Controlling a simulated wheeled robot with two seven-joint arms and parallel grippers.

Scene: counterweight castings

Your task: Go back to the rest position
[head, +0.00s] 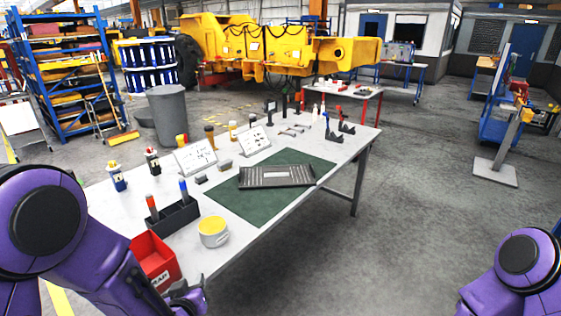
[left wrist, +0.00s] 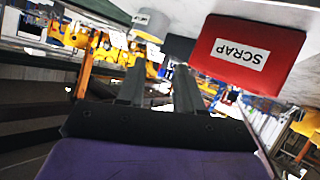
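My left gripper (head: 188,298) is low in the head view, beside the near left edge of the work table (head: 225,262), just in front of the red SCRAP bin (head: 155,262). In the left wrist view its two fingers (left wrist: 159,88) stand apart with nothing between them. The red bin (left wrist: 250,52) shows there upside down, to the right of the fingers and apart from them. Part of my right arm shows at the lower right of the head view; its gripper is out of the picture.
On the table are a green mat (head: 250,206) with a dark grey ribbed casting (head: 275,176), a yellow-topped tin (head: 213,232), a black holder (head: 174,218) with markers, and two white sign boards. A grey barrel (head: 175,115) stands behind. The floor right of the table is clear.

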